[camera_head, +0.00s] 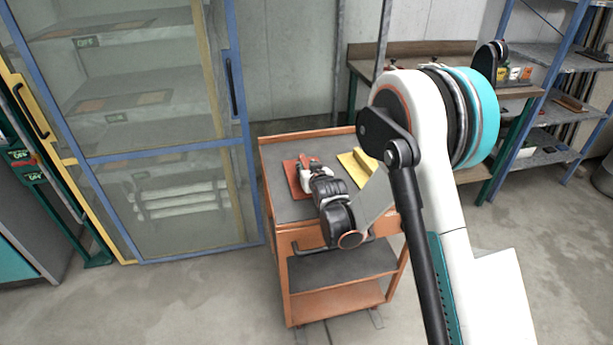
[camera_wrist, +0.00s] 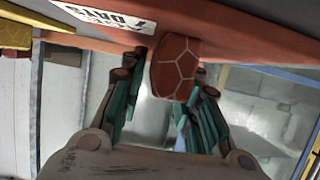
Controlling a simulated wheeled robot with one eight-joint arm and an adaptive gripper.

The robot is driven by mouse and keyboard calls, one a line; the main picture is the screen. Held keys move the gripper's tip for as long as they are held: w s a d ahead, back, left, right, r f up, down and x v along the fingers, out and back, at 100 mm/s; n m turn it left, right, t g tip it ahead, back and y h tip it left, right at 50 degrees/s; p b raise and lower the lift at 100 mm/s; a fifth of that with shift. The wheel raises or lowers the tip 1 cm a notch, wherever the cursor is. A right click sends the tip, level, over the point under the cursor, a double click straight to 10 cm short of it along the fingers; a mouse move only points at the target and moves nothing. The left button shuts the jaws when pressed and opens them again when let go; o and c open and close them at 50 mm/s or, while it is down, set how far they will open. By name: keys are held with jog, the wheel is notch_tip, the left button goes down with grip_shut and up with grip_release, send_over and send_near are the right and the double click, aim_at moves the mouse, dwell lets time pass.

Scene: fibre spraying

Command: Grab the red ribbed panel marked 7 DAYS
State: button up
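The red ribbed panel (camera_head: 291,178) lies on the top of an orange cart in the head view, partly covered by my gripper (camera_head: 309,174). In the wrist view the panel (camera_wrist: 225,22) spans the top, with a white label reading 7 DAYS (camera_wrist: 112,14). Its raised rib (camera_wrist: 174,68) shows end-on between the fingers of my gripper (camera_wrist: 172,72).
A yellow ribbed panel (camera_head: 357,167) lies on the cart's (camera_head: 289,316) top, right of the red one. A blue-framed glass cabinet (camera_head: 170,150) stands to the left. A workbench (camera_head: 410,50) and shelves (camera_head: 560,55) stand behind and right. The floor left of the cart is clear.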

grip_shut()
jog(key=shift+r, duration=0.15)
